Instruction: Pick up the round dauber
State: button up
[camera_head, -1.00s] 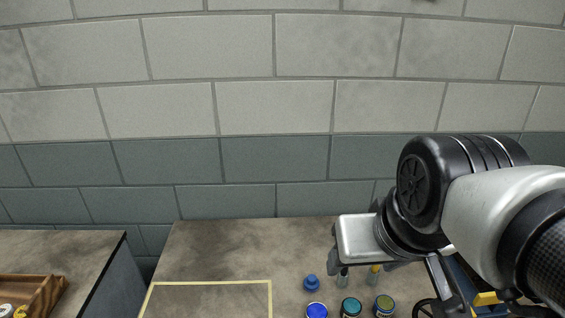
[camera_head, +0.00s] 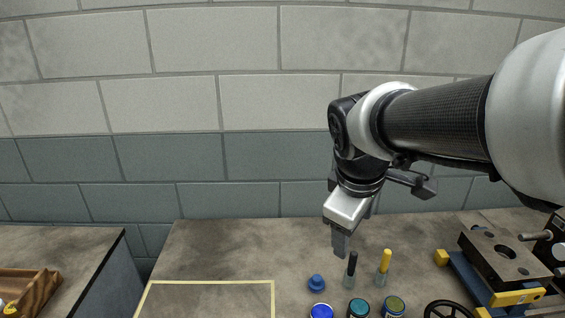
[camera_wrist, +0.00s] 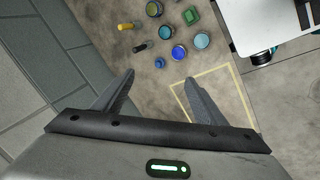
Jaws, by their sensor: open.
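A small blue knobbed piece with a round base (camera_head: 316,283), which looks like the round dauber, stands on the bench behind the jars. It also shows in the wrist view (camera_wrist: 160,63), just beyond the gap between my fingertips. My gripper (camera_head: 341,244) hangs above the bench, a little behind and to the right of the blue piece. In the wrist view my gripper (camera_wrist: 160,76) is open, with nothing between its fingers. A black-handled tool (camera_head: 351,268) and a yellow-handled tool (camera_head: 385,262) stand upright to the right of the blue piece.
A blue jar (camera_head: 321,311), a teal jar (camera_head: 358,308) and an olive-topped jar (camera_head: 393,306) stand in front. A vise-like fixture (camera_head: 498,262) and a black handwheel (camera_head: 447,311) are at right. A yellow-outlined area (camera_head: 205,283) at left is bare. The block wall rises behind.

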jog(key=w+a+f+n+b, duration=0.2)
jog(key=w+f+n+b, duration=0.3)
jog(key=w+f+n, duration=0.45)
jog(key=n+g+h+b, duration=0.1)
jog(key=n+b, duration=0.4)
jog(key=n, duration=0.3)
send_near(317, 278)
jog(key=b+x, duration=0.2)
jog(key=x, duration=0.2)
jog(key=shift+w+f+b, duration=0.15)
jog(key=shift+w+b, duration=0.1)
jog(key=shift+b, duration=0.1)
jog(key=shift+w+d+f, duration=0.15)
jog(key=shift+w+f, duration=0.05)
jog(key=shift+f, duration=0.25)
jog(key=b+x, duration=0.2)
jog(key=x, duration=0.3)
jog(key=shift+s+f, duration=0.15)
jog(key=shift+f, duration=0.05)
jog(key=shift+r, duration=0.1)
jog(key=c, duration=1.3)
jog(key=shift+o, duration=0.2)
notch_tip(317, 278, up, 10)
jog(key=p, duration=0.3)
jog(key=o, duration=0.6)
jog(key=c, duration=0.4)
